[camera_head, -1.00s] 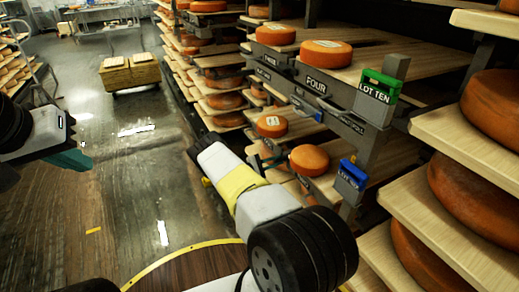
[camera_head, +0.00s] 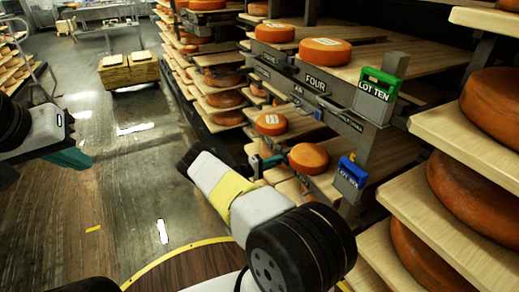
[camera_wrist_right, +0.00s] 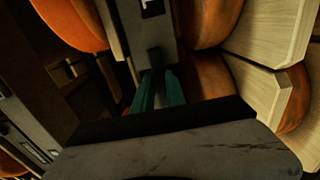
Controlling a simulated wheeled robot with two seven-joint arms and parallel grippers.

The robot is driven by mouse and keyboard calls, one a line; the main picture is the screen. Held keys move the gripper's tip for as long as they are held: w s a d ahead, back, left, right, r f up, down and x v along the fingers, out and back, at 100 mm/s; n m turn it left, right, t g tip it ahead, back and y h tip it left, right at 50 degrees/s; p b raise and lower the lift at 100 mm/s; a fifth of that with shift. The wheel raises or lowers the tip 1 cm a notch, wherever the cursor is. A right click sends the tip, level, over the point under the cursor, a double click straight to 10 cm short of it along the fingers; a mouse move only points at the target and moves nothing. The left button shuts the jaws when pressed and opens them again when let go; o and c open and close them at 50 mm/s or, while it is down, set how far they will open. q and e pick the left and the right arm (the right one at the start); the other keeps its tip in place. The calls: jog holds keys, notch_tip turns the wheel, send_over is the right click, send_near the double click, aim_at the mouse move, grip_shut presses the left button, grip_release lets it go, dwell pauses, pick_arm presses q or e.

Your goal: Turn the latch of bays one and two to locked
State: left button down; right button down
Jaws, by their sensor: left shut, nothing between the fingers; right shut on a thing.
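My right gripper (camera_wrist_right: 158,92) is shut on a dark latch handle (camera_wrist_right: 155,58) in the wrist view; the handle stands out from a grey post (camera_wrist_right: 148,28) with a partly cut-off label. In the head view the teal fingers of my right gripper (camera_head: 265,163) show beside the rack, partly behind my forearm. My left gripper (camera_head: 76,158) is shut and empty over the floor at far left. Which bay the held latch belongs to cannot be read. The sign FOUR (camera_head: 316,84) is on the grey rack beam.
Orange cheese wheels (camera_head: 309,158) lie on wooden shelves around the right gripper. A green LOT TEN tag (camera_head: 378,90) and a blue tag (camera_head: 350,173) hang on the rack. The floor at left is open.

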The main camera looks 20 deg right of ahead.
dwell(0.4)
jog(key=c, duration=1.4)
grip_release()
jog(key=shift+o, duration=0.2)
jog(key=a, duration=0.7)
jog(key=shift+s+a, duration=0.3)
jog(key=shift+a, duration=0.1)
